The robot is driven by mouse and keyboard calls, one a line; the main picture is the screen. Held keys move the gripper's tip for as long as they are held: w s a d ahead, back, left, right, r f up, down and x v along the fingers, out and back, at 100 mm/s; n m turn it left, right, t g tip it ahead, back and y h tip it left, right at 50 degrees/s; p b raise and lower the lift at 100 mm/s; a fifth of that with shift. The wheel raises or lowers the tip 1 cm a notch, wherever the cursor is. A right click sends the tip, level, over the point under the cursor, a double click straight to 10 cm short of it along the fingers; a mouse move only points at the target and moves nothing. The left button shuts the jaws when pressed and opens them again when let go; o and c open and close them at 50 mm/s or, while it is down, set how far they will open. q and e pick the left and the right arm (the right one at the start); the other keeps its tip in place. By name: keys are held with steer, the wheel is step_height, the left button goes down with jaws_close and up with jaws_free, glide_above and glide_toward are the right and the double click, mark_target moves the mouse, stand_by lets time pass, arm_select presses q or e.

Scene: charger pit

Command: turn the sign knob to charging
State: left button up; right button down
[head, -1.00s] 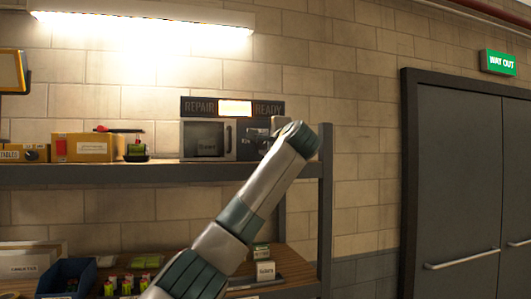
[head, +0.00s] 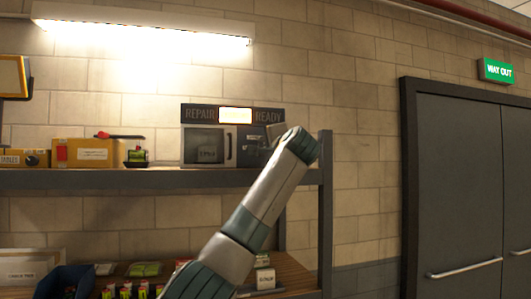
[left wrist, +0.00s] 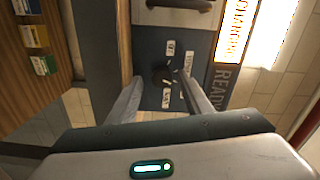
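The sign (head: 205,115) stands on the shelf and reads REPAIR at left and READY at right, with a brightly lit panel between. In the left wrist view the lit panel (left wrist: 240,28) reads CHARGING. Below the sign is a grey box with a dark panel. On that panel is a dark round knob (left wrist: 161,73) with several small white labels around it. My left gripper (left wrist: 160,78) is open, its two fingers apart on either side of the knob, with visible gaps. In the head view my left arm hides most of the knob panel. My right gripper is not in view.
A shelf post (head: 326,210) stands right of my arm. Grey double doors (head: 460,190) are farther right.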

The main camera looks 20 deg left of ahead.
arm_select(q)
steer(key=shift+r, duration=0.1)
steer(key=b+v, duration=0.9)
steer(key=v, duration=0.8)
steer(key=shift+s+d, duration=0.2)
